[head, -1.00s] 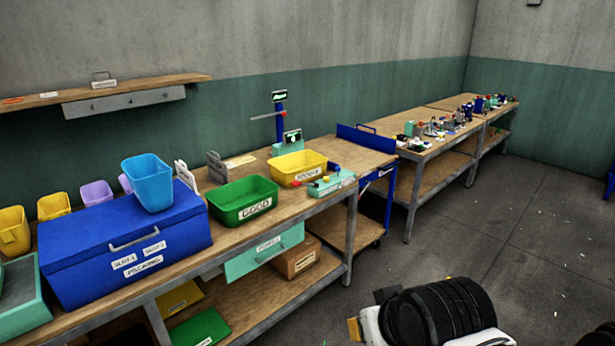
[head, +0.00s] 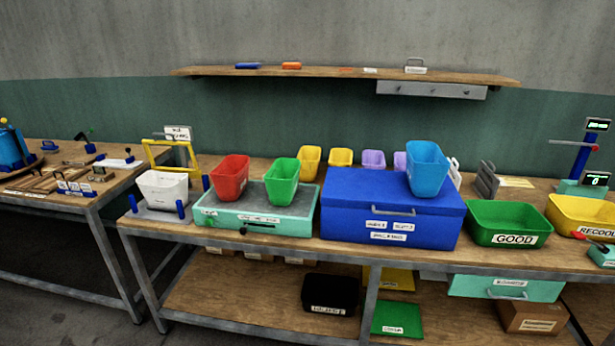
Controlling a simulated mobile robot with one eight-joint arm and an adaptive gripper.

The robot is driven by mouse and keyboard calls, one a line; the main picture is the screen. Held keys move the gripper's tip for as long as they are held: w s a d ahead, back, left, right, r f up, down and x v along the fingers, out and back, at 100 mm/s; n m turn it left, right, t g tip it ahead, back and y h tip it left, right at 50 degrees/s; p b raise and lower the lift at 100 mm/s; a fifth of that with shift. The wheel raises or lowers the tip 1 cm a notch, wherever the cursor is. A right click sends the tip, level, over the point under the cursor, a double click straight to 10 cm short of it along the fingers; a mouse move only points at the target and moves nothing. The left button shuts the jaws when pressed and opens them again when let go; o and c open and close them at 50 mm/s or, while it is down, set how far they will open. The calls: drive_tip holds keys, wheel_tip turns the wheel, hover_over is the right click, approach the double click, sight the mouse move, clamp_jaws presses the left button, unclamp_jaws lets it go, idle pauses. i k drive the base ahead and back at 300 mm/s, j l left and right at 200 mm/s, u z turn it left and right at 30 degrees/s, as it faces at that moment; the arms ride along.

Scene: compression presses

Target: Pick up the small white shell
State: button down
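I cannot make out a small white shell in the head view. A white bin (head: 163,190) stands at the left end of the middle workbench, and its inside is too small to read. My gripper is not in view.
The workbench (head: 340,263) holds a red bin (head: 230,178), a green bin (head: 283,182), a blue chest (head: 390,215) with a light blue bin (head: 428,167) on it, and a green GOOD tray (head: 510,224). Another bench (head: 60,198) stands left. Some floor (head: 105,322) shows at lower left.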

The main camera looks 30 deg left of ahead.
sight(159, 193)
drive_tip(key=u, duration=2.2)
drive_tip(key=i+u, duration=0.15)
drive_tip(key=i, duration=0.35)
drive_tip(key=i+u, duration=0.15)
drive_tip(key=i, duration=0.4)
drive_tip(key=i+l+u, duration=0.15)
drive_tip(key=i, duration=0.35)
drive_tip(key=i+l+u, duration=0.1)
drive_tip(key=i, duration=0.4)
drive_tip(key=i+l+u, duration=0.15)
drive_tip(key=i, duration=0.35)
drive_tip(key=i+l+u, duration=0.15)
drive_tip(key=i+l, duration=0.2)
drive_tip(key=i, duration=0.15)
